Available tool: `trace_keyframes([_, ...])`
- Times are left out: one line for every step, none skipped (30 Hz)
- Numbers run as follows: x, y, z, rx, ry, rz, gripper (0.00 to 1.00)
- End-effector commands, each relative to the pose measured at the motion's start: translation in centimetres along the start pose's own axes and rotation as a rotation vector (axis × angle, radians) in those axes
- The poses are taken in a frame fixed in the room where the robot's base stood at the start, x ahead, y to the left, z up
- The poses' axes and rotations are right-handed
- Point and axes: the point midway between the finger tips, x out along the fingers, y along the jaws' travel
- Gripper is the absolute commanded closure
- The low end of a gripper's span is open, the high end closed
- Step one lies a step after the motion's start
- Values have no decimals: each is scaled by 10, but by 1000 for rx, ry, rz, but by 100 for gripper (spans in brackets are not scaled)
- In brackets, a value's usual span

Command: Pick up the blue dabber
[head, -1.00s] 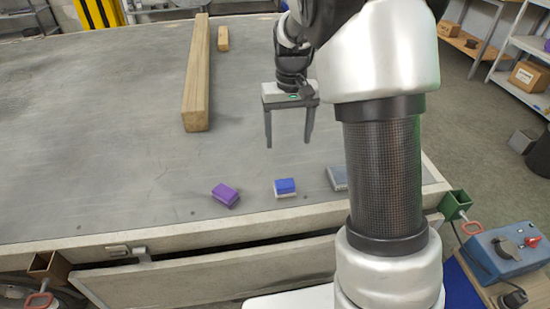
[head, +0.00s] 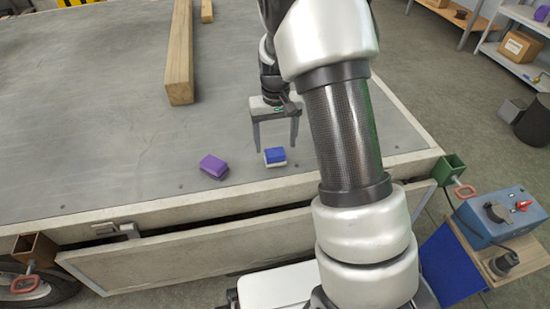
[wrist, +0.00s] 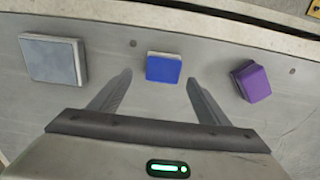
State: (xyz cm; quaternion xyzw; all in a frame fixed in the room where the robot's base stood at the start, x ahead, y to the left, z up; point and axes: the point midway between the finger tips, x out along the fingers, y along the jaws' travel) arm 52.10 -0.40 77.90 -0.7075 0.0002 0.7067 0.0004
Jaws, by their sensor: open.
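The blue dabber (head: 274,155) is a small block with a blue top and a whitish lower part. It lies on the grey trailer bed near its front edge. In the wrist view the blue dabber (wrist: 163,68) sits just beyond the fingertips, between their lines. My gripper (head: 275,146) is open and empty, with its fingers pointing down above and about the dabber in the head view. In the wrist view my gripper (wrist: 160,76) shows both fingers spread apart. I cannot tell whether a finger touches the dabber.
A purple block (head: 213,166) lies left of the dabber; it is at right in the wrist view (wrist: 251,81). A grey block (wrist: 53,60) lies on the other side. A long wooden beam (head: 180,60) lies farther back. The bed's raised front edge (head: 150,215) is close by.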

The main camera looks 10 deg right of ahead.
Motion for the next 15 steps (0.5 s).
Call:
trace_keyframes([11,-2,3,-1,-4,0,30])
trace_keyframes([16,-3,4,-2,-4,0,30])
trace_keyframes([23,-4,5,-2,-3,1,30])
trace_keyframes([27,-4,5,-2,-3,1,30])
trace_keyframes([32,-4,5,-1,-4,1,30])
trace_keyframes([37,-4,5,-1,-4,1,30])
trace_keyframes([39,-4,5,-1,-3,1,30])
trace_keyframes([40,-4,4,-1,-2,0,30])
trace_keyframes([41,-4,4,-1,-1,0,30])
trace_keyframes([41,-4,4,-1,0,0,30])
trace_keyframes([41,-4,4,-1,0,0,30])
trace_keyframes([40,-4,4,-1,0,0,30])
trace_keyframes([40,-4,4,-1,0,0,30])
trace_keyframes([40,-4,4,-1,0,0,30])
trace_keyframes([40,-4,4,-1,0,0,33])
